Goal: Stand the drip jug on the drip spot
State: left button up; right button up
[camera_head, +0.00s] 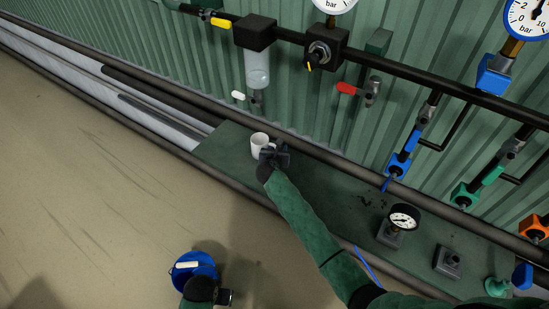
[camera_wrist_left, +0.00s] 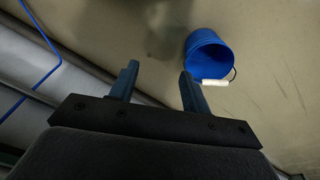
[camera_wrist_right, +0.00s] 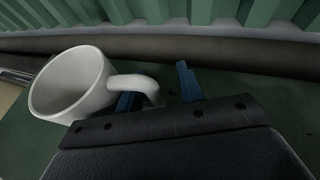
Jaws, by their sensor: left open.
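The white drip jug (camera_head: 260,145) stands upright on the dark green bench top (camera_head: 226,147), near its left end. My right gripper (camera_head: 270,157) is at the jug's right side. In the right wrist view the jug (camera_wrist_right: 72,84) is at the left, its handle reaching in between the two fingers of my right gripper (camera_wrist_right: 158,92); one finger is partly behind the handle, and a gap shows to the other. My left gripper (camera_wrist_left: 161,85) is open and empty, low over the floor near a blue bucket (camera_wrist_left: 207,55). I cannot make out a marked drip spot.
A filter with a clear bowl (camera_head: 257,68) hangs on the wall pipe above the jug. A small gauge (camera_head: 403,217) stands on the bench at right. A dark pipe (camera_wrist_right: 225,52) runs behind the jug. The bucket (camera_head: 189,269) stands on open floor.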

jog(key=shift+p+v, duration=0.85)
jog(key=shift+v, duration=0.1)
jog(key=shift+s+r+p, duration=0.15)
jog(key=shift+s+p, duration=0.2)
jog(key=shift+p+v, duration=0.9)
jog(key=shift+v, duration=0.25)
pick_arm(q)
jog(key=s+a+f+p, duration=0.1)
jog(key=s+a+f, duration=0.1)
jog(key=f, duration=1)
jog(key=s+a+f+p, duration=0.1)
jog(key=s+a+f, duration=0.1)
jog(key=f, duration=1)
jog(key=shift+s+a+f+t+y, duration=0.2)
jog(key=shift+s+f+t+y, duration=0.1)
jog(key=shift+s+t, duration=0.15)
pick_arm(e)
jog(key=shift+v, duration=1.55)
dwell(1.2)
